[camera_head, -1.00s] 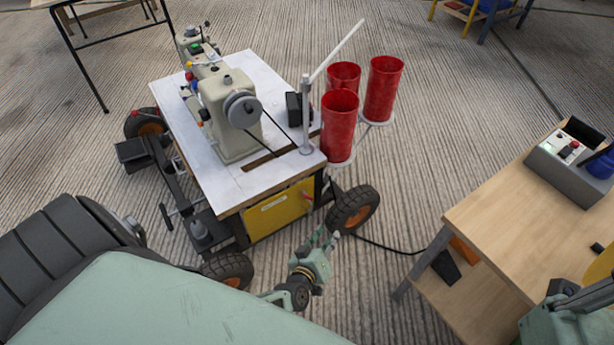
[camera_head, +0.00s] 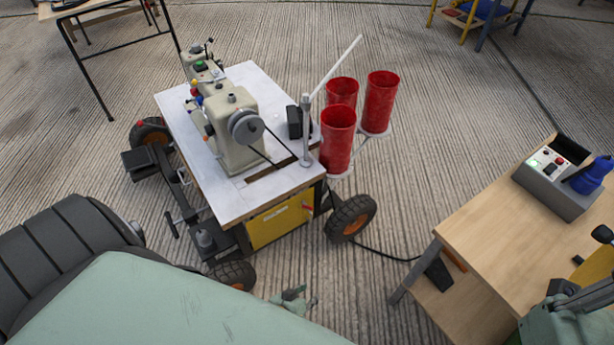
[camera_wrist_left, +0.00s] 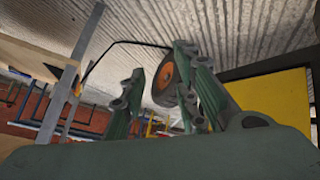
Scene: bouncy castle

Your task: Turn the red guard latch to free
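The red guard latch (camera_head: 307,207) is a small red piece at the right end of the yellow panel (camera_head: 280,222), under the front of the sewing machine table. Its exact angle is too small to read. My left gripper (camera_head: 306,300) is low at the bottom middle of the head view, apart from the latch and in front of it. In the left wrist view its two green fingers (camera_wrist_left: 162,88) stand apart with nothing between them. The yellow panel also shows at the right of that view (camera_wrist_left: 272,100); the latch does not show there.
A wheel with an orange hub (camera_head: 350,218) stands right beside the panel. Red cylinders (camera_head: 338,140) stand above it. A black cable (camera_head: 385,252) runs over the floor to a wooden bench (camera_head: 500,235) at right.

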